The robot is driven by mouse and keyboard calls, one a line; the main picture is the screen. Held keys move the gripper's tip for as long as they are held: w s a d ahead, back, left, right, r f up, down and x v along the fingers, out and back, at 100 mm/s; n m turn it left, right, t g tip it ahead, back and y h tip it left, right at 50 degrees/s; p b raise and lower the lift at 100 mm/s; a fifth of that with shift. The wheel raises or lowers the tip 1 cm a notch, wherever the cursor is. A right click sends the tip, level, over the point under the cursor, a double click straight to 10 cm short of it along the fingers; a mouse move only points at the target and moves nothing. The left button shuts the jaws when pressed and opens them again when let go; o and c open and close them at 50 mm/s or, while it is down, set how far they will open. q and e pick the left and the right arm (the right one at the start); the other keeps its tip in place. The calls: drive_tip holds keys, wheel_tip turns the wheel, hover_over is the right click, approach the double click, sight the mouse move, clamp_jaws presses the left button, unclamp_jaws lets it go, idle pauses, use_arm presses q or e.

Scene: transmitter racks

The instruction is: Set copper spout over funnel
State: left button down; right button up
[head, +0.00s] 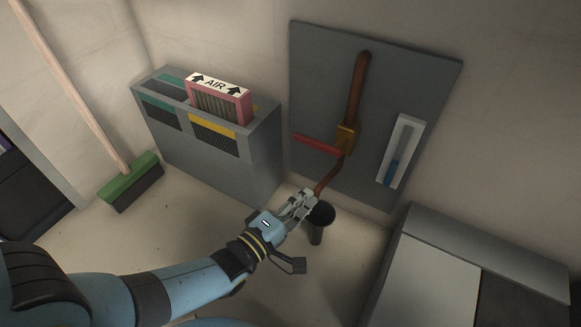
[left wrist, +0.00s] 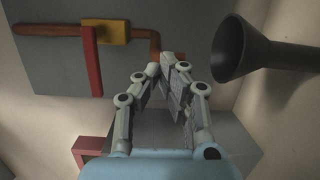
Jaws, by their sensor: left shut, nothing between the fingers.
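A copper spout (head: 330,176) slants down from a brass valve block (head: 346,138) on the grey wall panel. The spout also shows in the left wrist view (left wrist: 153,42), with its lower part behind my fingers. A dark funnel (head: 317,230) stands below, and its wide mouth shows at the right in the left wrist view (left wrist: 230,50). My left gripper (head: 308,197) is shut and empty, its fingertips close to the spout's lower end and left of the funnel's mouth. I cannot tell whether it touches the spout. My right gripper is out of view.
A red lever (head: 318,145) sticks out left from the valve. A grey cabinet (head: 430,272) stands lower right.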

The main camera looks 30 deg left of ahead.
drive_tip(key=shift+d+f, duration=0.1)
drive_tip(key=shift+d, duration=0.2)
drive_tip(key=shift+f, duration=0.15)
